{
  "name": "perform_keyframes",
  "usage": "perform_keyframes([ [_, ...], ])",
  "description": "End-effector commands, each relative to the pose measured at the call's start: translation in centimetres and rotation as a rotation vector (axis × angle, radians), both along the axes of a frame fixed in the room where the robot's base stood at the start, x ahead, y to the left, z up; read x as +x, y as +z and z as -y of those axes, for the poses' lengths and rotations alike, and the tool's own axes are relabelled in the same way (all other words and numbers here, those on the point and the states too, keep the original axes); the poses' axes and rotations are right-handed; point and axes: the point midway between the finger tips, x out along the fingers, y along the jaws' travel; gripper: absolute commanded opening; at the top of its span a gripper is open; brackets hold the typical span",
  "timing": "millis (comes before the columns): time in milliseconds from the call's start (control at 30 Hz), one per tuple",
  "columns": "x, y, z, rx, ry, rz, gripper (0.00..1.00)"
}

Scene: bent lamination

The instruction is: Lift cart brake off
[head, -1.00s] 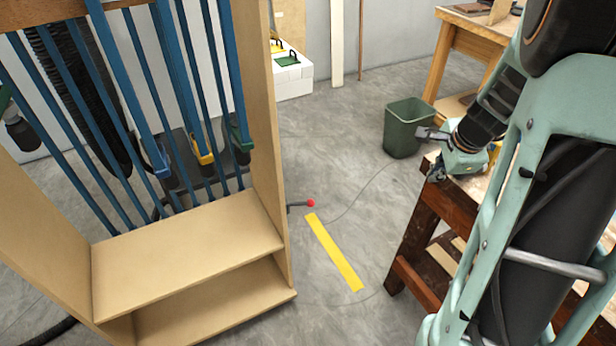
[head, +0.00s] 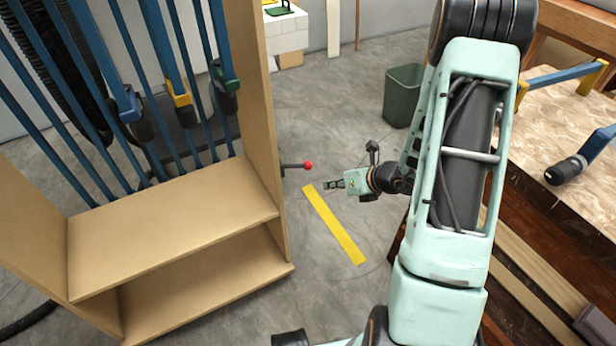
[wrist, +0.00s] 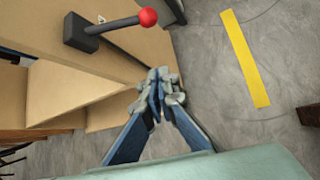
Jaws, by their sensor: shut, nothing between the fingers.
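The cart brake is a dark lever with a red ball knob (head: 308,165) at the right side of the wooden clamp cart (head: 170,225). In the wrist view the brake's red knob (wrist: 147,17) and its dark lever (wrist: 105,26) show against the cart's side panel, above my gripper. My gripper (head: 327,184) is to the right of the knob and a little nearer in the head view, apart from it. In the wrist view its fingertips (wrist: 158,84) are together with nothing between them.
A yellow floor strip (head: 334,226) lies right of the cart. Blue bar clamps (head: 165,60) hang in the cart. A green bin (head: 402,95) stands behind my arm. A workbench (head: 545,125) with clamps is at the right. Grey floor lies between cart and bench.

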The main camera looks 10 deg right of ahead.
Motion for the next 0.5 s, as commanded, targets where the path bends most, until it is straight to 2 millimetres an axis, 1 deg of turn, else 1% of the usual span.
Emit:
perform_keyframes([
  [267, 0.1, -0.1, -0.1, -0.001, 0.003, 0.0, 0.0],
  [367, 0.5, -0.8, -0.5, -0.001, 0.006, -0.001, 0.0],
  [500, 1.8, -2.5, -1.5, -0.001, 0.006, -0.001, 0.0],
])
